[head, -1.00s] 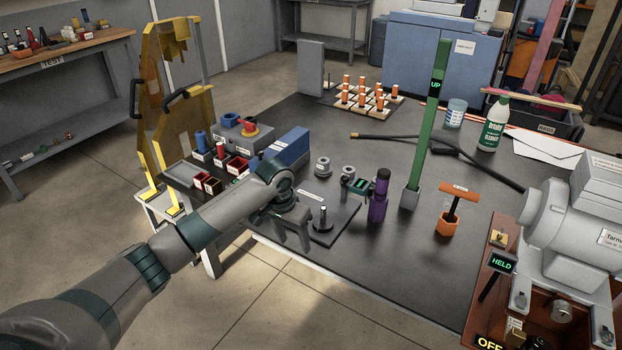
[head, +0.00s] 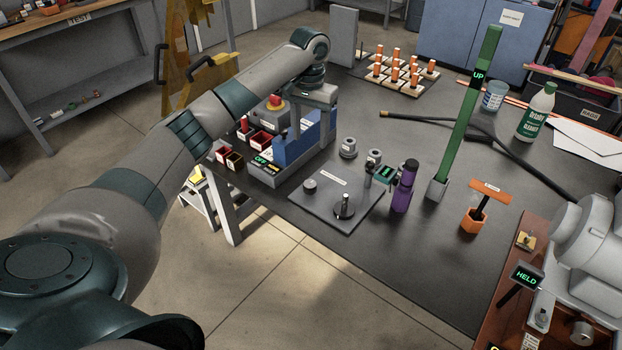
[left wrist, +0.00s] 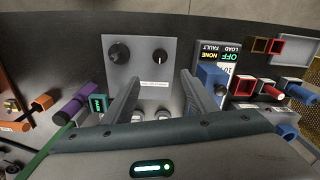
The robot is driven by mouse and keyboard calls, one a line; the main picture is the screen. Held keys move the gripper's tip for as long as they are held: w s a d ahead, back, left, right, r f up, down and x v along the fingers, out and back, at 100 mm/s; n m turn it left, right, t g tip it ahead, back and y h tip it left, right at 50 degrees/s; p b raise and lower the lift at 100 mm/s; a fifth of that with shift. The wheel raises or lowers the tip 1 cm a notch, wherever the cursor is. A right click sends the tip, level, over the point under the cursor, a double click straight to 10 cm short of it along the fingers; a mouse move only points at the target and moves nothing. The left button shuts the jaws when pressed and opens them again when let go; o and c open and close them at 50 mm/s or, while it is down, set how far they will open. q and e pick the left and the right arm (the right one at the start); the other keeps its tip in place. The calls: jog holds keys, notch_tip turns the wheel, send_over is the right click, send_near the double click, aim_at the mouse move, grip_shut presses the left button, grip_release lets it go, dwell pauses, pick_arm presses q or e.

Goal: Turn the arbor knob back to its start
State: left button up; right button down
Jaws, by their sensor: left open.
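A grey plate (head: 322,207) lies at the near edge of the black table. It bears a low round knob (head: 310,186) and, to its right, a taller dark post on a round base (head: 343,208). In the left wrist view the low knob (left wrist: 162,57) and the post (left wrist: 120,53) stand past my fingertips. The plate's label is too small to read, so I cannot tell which one it names as the arbor knob. My left gripper (head: 312,130) is open and empty, above the blue box and apart from the plate; it also shows in the left wrist view (left wrist: 160,78).
The blue box (head: 297,140) with an OFF display stands left of the plate. Grey collars (head: 348,148), a purple bottle (head: 404,186) and a green upright bar (head: 465,115) stand behind and right. Small red bins (head: 260,138) lie left. The floor before the table is clear.

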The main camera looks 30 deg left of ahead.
aim_at(310, 183)
pick_arm(q)
notch_tip(310, 183, down, 17)
jog(key=shift+f+p, duration=0.15)
jog(key=shift+p, duration=0.4)
dwell(0.3)
jog(key=c, duration=1.1)
